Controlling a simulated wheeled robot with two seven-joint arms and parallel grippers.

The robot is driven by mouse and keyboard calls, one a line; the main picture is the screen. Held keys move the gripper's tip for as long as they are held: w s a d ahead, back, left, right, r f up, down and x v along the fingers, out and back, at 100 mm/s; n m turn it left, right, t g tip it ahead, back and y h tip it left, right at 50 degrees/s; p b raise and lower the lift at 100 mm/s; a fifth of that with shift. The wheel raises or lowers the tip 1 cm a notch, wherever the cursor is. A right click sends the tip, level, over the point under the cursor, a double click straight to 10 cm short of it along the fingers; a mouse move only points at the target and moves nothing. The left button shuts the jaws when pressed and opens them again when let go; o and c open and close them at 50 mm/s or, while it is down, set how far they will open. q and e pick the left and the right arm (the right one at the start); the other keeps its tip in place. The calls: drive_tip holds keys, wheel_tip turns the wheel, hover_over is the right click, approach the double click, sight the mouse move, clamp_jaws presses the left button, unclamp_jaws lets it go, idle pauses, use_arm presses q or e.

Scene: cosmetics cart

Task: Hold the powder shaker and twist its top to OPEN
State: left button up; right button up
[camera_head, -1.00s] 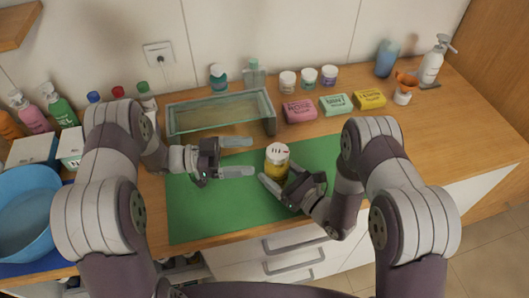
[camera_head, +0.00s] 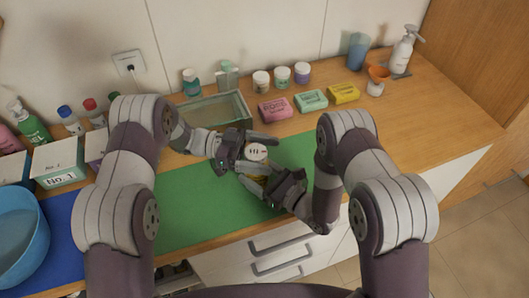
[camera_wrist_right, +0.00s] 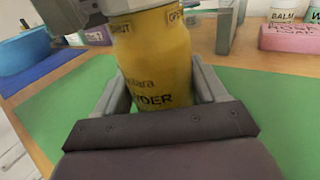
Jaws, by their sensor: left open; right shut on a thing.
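The powder shaker is a yellow cylinder with dark lettering; its body (camera_wrist_right: 158,62) stands between the fingers of my right gripper (camera_wrist_right: 165,92) in the right wrist view. In the head view its pale top (camera_head: 256,152) shows between my two grippers, and most of its body is hidden. My right gripper (camera_head: 262,180) is shut on the body from the right. My left gripper (camera_head: 250,150) is open, with its fingers around or beside the top; I cannot tell whether they touch it. The right wrist view shows part of the left gripper above the body, and the shaker's top is hidden there.
The green mat (camera_head: 190,205) lies below the grippers. Behind are a glass tray (camera_head: 196,108), several jars and pink (camera_head: 275,109), green (camera_head: 311,100) and yellow (camera_head: 343,93) soap boxes. A blue basin (camera_head: 20,235) stands at the left.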

use_arm(q)
drive_tip(key=shift+d, duration=0.15)
drive_tip(key=c, duration=1)
drive_tip(key=shift+w+n+t+h, duration=0.15)
drive_tip(key=shift+n+t, duration=0.45)
drive_tip(key=shift+t, duration=0.3)
drive_tip(key=shift+w+n+t+h, duration=0.15)
drive_tip(key=shift+n+t, duration=0.45)
drive_tip(key=shift+t, duration=0.3)
drive_tip(key=shift+s, duration=0.1)
drive_tip(key=o, duration=1)
drive_tip(key=a, duration=1.2)
drive_tip(key=shift+w, duration=0.3)
